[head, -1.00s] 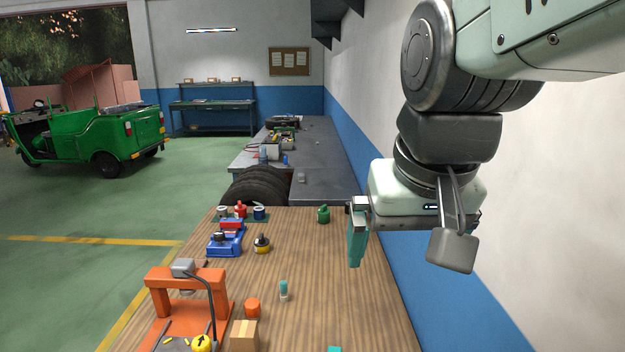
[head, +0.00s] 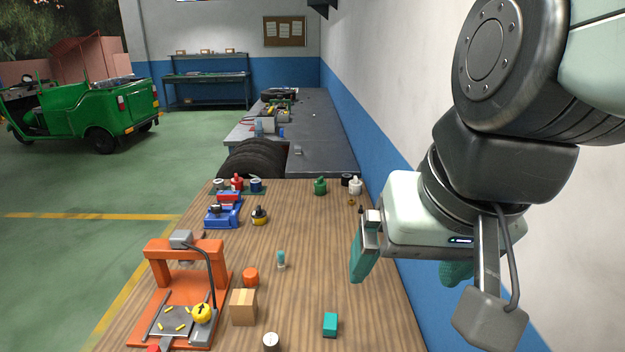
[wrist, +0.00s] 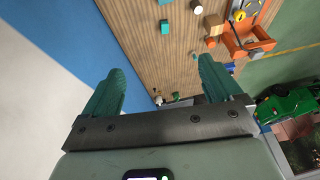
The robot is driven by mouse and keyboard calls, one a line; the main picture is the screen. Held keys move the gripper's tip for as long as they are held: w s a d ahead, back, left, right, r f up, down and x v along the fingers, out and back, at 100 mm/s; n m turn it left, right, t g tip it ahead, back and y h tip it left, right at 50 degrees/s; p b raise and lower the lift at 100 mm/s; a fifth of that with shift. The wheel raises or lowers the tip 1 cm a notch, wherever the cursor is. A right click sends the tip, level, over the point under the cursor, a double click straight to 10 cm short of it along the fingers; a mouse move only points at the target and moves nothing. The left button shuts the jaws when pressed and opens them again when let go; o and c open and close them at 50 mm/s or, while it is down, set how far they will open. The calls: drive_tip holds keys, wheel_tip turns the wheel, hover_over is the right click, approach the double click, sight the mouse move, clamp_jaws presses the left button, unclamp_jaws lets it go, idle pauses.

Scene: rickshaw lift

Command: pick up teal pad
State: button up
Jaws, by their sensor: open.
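The teal pad (head: 330,323) is a small block lying on the wooden workbench near its front right in the head view. In the wrist view a small teal block (wrist: 165,25) shows on the bench toward the top. My gripper (wrist: 158,85) is open and empty, its two teal fingers spread wide. In the head view my gripper (head: 362,258) is above the bench's right side, beyond the pad and apart from it.
The wooden bench (head: 370,320) also bears a cardboard box (head: 243,307), an orange cylinder (head: 251,277), an orange press (head: 185,250) and a small bottle (head: 281,262). The wall is close on the right.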

drive_tip(key=w+a+f+m+g+y, duration=0.5)
drive_tip(key=w+a+f+m+y, duration=0.1)
drive_tip(key=w+a+f, duration=0.15)
drive_tip(key=m+t+y, duration=0.5)
drive_tip(key=m+t, duration=0.2)
drive_tip(key=m, duration=1)
hover_over(335, 322)
drive_tip(key=d, duration=0.1)
wheel_tip(335, 322, down, 26)
drive_tip(key=shift+m+t+h, duration=0.3)
drive_tip(key=shift+m, duration=0.1)
drive_tip(key=f, duration=0.2)
drive_tip(key=s+f, duration=0.1)
drive_tip(key=f, duration=0.1)
drive_tip(key=shift+d+f, duration=0.15)
drive_tip(key=shift+d, duration=0.05)
drive_tip(key=shift+f, duration=0.6)
wheel_tip(335, 322, down, 3)
drive_tip(key=shift+r, duration=0.2)
drive_tip(key=shift+x, duration=1.25)
drive_tip(key=shift+w+a, duration=0.2)
